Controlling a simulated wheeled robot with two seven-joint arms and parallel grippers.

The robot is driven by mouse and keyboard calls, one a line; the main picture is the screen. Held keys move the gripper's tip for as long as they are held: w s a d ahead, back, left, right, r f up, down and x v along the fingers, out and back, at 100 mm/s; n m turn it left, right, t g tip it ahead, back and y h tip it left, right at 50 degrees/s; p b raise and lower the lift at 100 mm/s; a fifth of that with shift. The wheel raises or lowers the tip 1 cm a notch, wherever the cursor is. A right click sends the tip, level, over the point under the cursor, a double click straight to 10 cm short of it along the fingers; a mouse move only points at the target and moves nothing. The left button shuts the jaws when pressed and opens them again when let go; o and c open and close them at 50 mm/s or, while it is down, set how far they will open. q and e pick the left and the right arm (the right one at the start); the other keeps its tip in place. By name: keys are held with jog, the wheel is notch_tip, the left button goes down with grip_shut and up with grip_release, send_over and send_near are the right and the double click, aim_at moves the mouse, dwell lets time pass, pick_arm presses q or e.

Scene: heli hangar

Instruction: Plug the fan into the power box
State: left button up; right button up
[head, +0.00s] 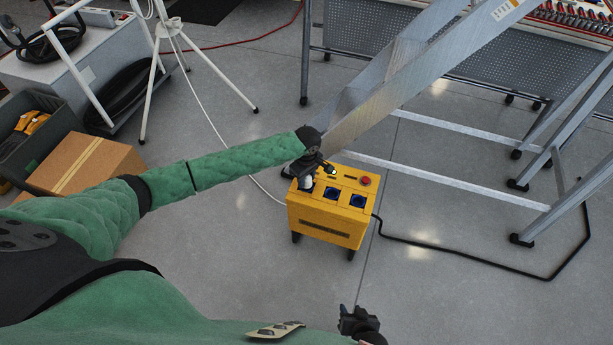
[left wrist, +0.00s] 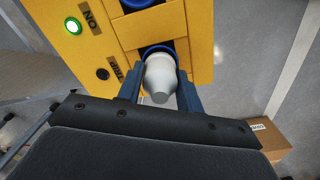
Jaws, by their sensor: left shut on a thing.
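The yellow power box (head: 325,218) stands on the floor in the middle of the head view, with blue sockets (head: 358,200) and a red button on top. My left gripper (head: 311,175) is over the box's left socket, shut on a white plug (head: 306,184). In the left wrist view the plug (left wrist: 160,78) sits between both fingers, its far end at a blue socket ring (left wrist: 157,50). I cannot tell how deep it sits. A white cable (head: 214,128) runs from a white tripod stand (head: 152,75), whose top is out of view. My right gripper (head: 358,318) is low in the head view, away from the box.
A metal ladder (head: 405,85) stands right behind the box. A black cable (head: 450,248) runs from the box across the floor to the right. A cardboard box (head: 90,165) and a dark crate (head: 38,140) are at the left. A green light (left wrist: 73,26) glows on the power box.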

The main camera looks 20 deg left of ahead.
pick_arm(q)
jog(key=shift+f, duration=0.2)
jog(key=o, duration=1.6)
jog(key=shift+c, duration=0.2)
